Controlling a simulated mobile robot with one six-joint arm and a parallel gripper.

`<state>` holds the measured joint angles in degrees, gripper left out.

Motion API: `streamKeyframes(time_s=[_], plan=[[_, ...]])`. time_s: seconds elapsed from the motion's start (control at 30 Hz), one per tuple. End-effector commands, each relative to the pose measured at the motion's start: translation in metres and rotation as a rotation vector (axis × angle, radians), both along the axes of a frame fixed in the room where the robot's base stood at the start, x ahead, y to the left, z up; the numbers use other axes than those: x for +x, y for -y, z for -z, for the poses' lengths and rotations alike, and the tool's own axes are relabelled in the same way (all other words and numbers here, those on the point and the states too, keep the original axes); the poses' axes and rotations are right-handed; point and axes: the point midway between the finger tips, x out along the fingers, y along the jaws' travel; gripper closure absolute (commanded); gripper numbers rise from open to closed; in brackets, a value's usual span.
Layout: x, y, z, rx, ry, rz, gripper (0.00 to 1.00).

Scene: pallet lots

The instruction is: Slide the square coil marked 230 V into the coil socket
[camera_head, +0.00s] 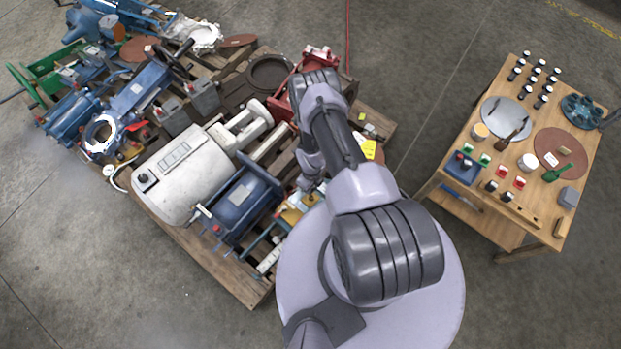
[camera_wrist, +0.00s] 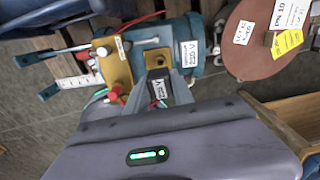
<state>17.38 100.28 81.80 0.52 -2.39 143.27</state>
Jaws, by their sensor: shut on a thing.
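I cannot tell whether coil and block touch. The coil socket is not clearly seen. My arm partly covers this spot in the head view.
A blue-green cylindrical body (camera_wrist: 190,43) with white labels lies right behind the held piece. A round brown disc (camera_wrist: 255,40) with tags is at the right. A white tank (camera_head: 183,170) and blue machine (camera_head: 240,203) crowd the pallet. A wooden table (camera_head: 510,225) stands right; floor between is clear.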

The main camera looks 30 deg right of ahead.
Motion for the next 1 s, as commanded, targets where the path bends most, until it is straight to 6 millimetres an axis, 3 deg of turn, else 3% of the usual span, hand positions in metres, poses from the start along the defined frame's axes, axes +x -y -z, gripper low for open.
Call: streamKeyframes(time_s=[0.4, 0.83, 1.0], plan=[[0.001, 0.0, 0.001, 0.0, 0.0, 0.003, 1.0], [0.0, 0.0, 0.051, 0.0, 0.0, 0.002, 1.0], [0.0, 0.0, 0.06, 0.0, 0.0, 0.002, 1.0]])
